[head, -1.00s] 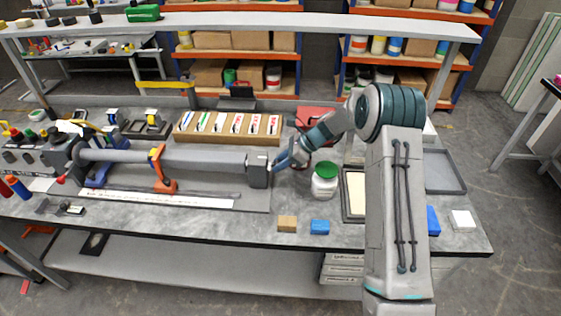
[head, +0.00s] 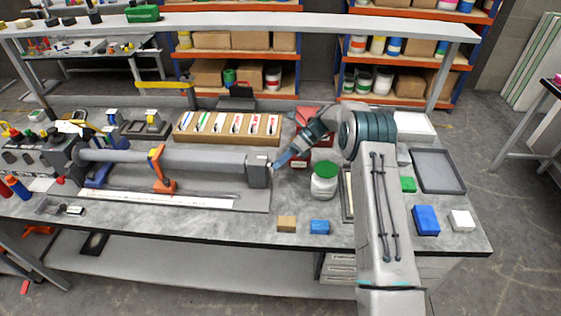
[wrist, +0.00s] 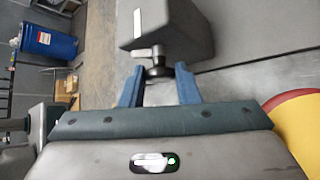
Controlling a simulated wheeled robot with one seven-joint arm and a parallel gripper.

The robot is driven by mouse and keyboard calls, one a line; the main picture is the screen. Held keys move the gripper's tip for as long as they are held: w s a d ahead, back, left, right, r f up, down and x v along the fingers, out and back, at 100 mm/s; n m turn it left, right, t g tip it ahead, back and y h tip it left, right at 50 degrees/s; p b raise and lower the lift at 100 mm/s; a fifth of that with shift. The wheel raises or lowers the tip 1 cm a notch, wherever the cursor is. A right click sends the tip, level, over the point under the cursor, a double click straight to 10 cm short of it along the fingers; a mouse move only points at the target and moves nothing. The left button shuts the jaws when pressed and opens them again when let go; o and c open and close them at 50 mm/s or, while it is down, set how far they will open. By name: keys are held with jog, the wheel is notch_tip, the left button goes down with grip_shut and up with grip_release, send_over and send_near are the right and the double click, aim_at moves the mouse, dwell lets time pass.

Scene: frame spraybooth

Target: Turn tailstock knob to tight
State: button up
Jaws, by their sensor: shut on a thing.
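The tailstock (head: 258,171) is a grey block at the right end of the long grey tube on the bench. In the wrist view the tailstock (wrist: 165,22) fills the top middle, with a white mark on its face. The dark round tailstock knob (wrist: 158,70) sticks out of it towards me. My gripper (wrist: 158,88) has its blue fingers on both sides of the knob, shut on it. In the head view my gripper (head: 278,162) is at the tailstock's right end, and the knob is mostly hidden there. I cannot read the knob's setting.
A jar with a green lid (head: 324,178) stands close to the right of my gripper. A tan block (head: 287,224) and a blue block (head: 320,227) lie near the bench's front edge. A rack of markers (head: 228,127) is behind the tube.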

dwell(0.3)
jog(key=o, duration=1)
jog(key=shift+c, duration=0.2)
jog(key=shift+r, duration=0.1)
jog(key=s+d+r+b, duration=0.3)
jog(key=d+r+b, duration=0.2)
jog(key=d+r, duration=0.5)
jog(key=shift+d+r, duration=0.4)
jog(key=shift+d, duration=0.15)
jog(key=shift+c, duration=0.3)
